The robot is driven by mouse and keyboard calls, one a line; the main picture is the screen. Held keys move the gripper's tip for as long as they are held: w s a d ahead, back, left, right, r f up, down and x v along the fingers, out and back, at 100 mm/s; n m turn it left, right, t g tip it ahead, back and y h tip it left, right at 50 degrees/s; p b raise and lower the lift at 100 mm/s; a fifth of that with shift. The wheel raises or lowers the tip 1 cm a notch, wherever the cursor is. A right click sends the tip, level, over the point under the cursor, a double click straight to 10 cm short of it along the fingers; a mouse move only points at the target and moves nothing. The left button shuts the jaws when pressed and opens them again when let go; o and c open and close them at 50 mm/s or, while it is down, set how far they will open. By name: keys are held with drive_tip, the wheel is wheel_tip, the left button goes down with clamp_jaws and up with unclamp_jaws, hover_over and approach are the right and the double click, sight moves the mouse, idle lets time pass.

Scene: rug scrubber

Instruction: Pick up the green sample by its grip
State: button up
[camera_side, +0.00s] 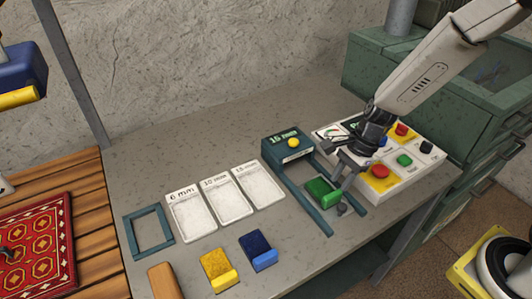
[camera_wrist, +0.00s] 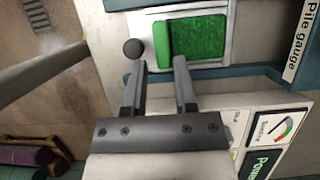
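The green sample (camera_side: 320,190) lies in the pale tray of the blue-framed pile gauge. In the wrist view it is a dark green pile pad (camera_wrist: 198,40) with a smooth bright green grip (camera_wrist: 162,38) along its left edge. My gripper (camera_side: 341,180) is low over the gauge, close to the sample's right side. In the wrist view my gripper (camera_wrist: 160,64) is open, with its two fingers apart and nothing between them. The grip lies just beyond the gap between the fingertips. I cannot tell the exact height between them.
A dark round knob (camera_wrist: 133,48) sits close to the left finger. The gauge's head with a yellow button (camera_side: 293,143) stands behind the sample. A button panel (camera_side: 405,160) is to the right. Yellow (camera_side: 217,268) and blue (camera_side: 257,249) samples, label cards (camera_side: 230,195) and an empty frame (camera_side: 149,232) lie left.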

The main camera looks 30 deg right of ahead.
sight(331, 195)
drive_tip(key=shift+f, duration=0.1)
drive_tip(key=shift+x, duration=2.5)
clamp_jaws()
